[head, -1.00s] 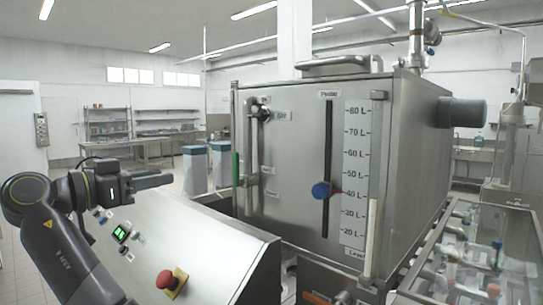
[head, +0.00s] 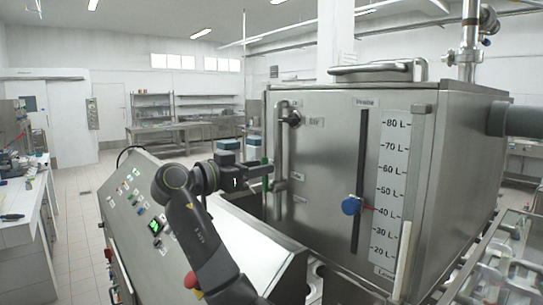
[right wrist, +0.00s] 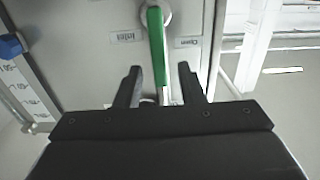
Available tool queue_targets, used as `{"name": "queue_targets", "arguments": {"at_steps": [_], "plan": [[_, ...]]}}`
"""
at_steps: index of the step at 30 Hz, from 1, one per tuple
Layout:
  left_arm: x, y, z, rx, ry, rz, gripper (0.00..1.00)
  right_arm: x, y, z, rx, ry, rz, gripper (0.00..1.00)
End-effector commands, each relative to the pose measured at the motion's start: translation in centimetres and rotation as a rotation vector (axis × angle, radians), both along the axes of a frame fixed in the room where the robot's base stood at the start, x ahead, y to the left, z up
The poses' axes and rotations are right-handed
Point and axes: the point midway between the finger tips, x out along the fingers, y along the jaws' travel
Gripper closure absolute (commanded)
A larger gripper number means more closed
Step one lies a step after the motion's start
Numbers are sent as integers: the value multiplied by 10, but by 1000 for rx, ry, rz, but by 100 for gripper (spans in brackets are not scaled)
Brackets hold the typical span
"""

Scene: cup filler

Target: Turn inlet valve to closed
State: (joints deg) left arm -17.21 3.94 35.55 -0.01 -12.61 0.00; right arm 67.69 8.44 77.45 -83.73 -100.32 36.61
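The inlet valve has a long green handle (head: 264,168) at the left side of the steel tank's front, standing about upright. The handle also shows in the right wrist view (right wrist: 157,45), joined to a round pivot, beside labels that look like "Inlet" and "Open". My right gripper (head: 262,177) is at the handle in the head view. In the wrist view the gripper (right wrist: 158,82) is open, with the handle's free end in line between its two fingers and gaps on both sides. I cannot tell how deep the handle sits between them. My left gripper is not in view.
The steel tank (head: 335,230) has a level scale (head: 390,180) and a blue knob (head: 351,205). A sloped control panel (head: 135,205) with buttons and a red emergency knob (head: 191,280) lies below my right arm. A bench (head: 25,215) stands at the far left.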

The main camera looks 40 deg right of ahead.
Motion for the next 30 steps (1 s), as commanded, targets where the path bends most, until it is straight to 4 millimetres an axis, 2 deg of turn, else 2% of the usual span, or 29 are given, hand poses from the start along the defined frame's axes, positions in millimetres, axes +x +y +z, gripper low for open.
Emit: {"name": "queue_targets", "arguments": {"at_steps": [1,3,9,19,20,27,30], "plan": [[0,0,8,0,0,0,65,0,-11,4,-2,2,-4,65],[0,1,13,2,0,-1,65,1,-22,3,-1,2,-3,65],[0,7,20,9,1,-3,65,3,-41,1,-1,1,-1,65],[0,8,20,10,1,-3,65,4,-45,-1,0,1,1,65],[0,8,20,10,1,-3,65,4,-45,-1,0,1,1,66],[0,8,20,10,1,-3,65,4,-45,0,0,1,0,97],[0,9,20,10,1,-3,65,4,-45,0,0,1,0,100]]}}
